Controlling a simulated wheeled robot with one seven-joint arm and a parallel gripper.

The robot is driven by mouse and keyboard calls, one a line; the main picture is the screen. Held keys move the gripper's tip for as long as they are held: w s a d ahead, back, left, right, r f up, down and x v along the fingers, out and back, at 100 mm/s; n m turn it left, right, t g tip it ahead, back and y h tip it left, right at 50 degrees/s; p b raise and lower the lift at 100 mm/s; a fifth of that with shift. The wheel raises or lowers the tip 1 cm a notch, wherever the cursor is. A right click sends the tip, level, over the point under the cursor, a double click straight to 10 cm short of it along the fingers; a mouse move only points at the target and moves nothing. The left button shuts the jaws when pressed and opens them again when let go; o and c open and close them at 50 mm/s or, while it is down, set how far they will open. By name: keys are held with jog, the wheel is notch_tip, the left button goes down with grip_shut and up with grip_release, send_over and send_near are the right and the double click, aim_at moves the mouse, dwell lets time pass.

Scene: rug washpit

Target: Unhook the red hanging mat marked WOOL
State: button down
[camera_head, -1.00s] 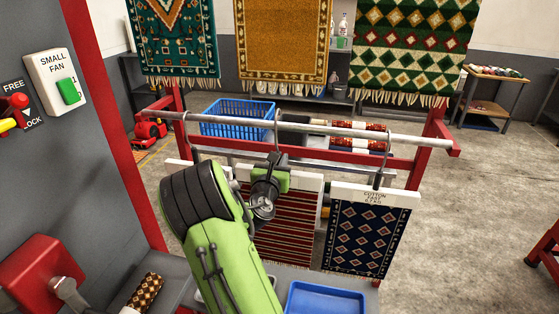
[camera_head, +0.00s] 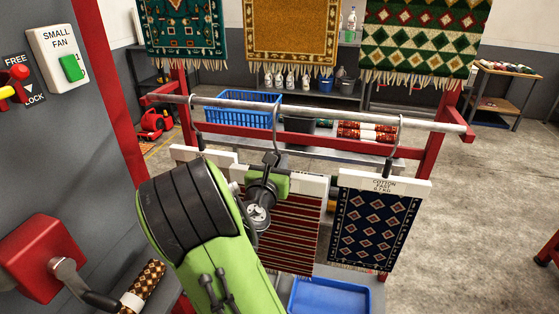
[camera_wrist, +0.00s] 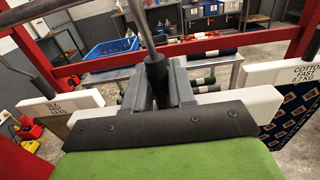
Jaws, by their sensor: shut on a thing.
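The red striped mat (camera_head: 290,232) hangs in the middle of the rack from a white header bar (camera_wrist: 262,102). Its label is hidden behind my gripper and arm. My gripper (camera_head: 271,160) is shut on the dark neck of this mat's hanger (camera_wrist: 156,70), just above the bar. In the wrist view both fingers (camera_wrist: 158,88) close around that neck. The metal hook (camera_head: 277,128) rises from my gripper to the rail (camera_head: 330,112). I cannot tell whether it bears on the rail or is clear of it.
A blue patterned mat marked COTTON (camera_head: 375,230) hangs close on the right. Another white header bar (camera_wrist: 55,108) is close on the left. A blue tray (camera_head: 330,297) lies below. A red crossbar (camera_wrist: 90,66) runs behind the hangers. A blue basket (camera_head: 235,108) stands beyond.

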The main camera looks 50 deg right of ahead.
jog(key=shift+b+v, duration=0.65)
jog(key=shift+v, duration=1.35)
